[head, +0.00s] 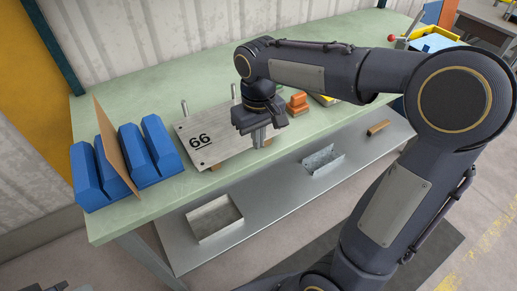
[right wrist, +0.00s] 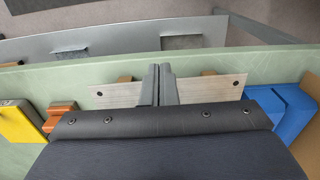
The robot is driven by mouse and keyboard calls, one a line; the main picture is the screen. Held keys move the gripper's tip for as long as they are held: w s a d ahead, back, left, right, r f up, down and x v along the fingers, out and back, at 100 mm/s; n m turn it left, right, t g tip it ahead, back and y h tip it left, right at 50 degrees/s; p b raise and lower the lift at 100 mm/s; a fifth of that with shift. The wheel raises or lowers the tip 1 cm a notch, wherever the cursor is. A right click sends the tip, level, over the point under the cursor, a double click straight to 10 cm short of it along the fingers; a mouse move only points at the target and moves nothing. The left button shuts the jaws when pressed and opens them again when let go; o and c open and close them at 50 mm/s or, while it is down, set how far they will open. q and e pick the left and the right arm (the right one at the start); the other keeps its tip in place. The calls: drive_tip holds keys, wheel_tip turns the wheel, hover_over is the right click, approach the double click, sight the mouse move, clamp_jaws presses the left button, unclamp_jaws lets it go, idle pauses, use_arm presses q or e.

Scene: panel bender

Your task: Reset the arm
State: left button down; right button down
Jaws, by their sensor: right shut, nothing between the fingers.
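My right arm reaches in from the right of the head view. Its right gripper (head: 259,137) points down at the right part of a metal plate marked 66 (head: 212,139). In the right wrist view the two fingers of the right gripper (right wrist: 158,72) are together, with nothing held. The plate (right wrist: 115,95) shows on both sides of them there. I cannot tell whether the fingertips touch the plate. My left gripper is not in view.
The green bench (head: 130,218) carries a blue slotted rack (head: 150,165) holding a brown sheet (head: 115,150) at left. An orange block (head: 298,102) stands right of the gripper. Metal trays (head: 213,218) lie on the lower shelf (head: 262,208). The bench's front left is clear.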

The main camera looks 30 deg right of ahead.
wheel_tip(320, 180, up, 2)
drive_tip(key=shift+r, duration=0.15)
drive_tip(key=s+f+m+t+y, duration=0.1)
drive_tip(key=s+t+y, duration=0.1)
drive_tip(key=s, duration=0.6)
drive_tip(key=s+a+f+m+t+y, duration=0.1)
drive_tip(key=s+f+t, duration=0.1)
drive_tip(key=s, duration=0.7)
drive_tip(key=shift+a+f+m+t+y, duration=0.3)
drive_tip(key=shift+m+t+y, duration=0.1)
drive_tip(key=shift+t, duration=0.4)
drive_tip(key=shift+s, duration=0.1)
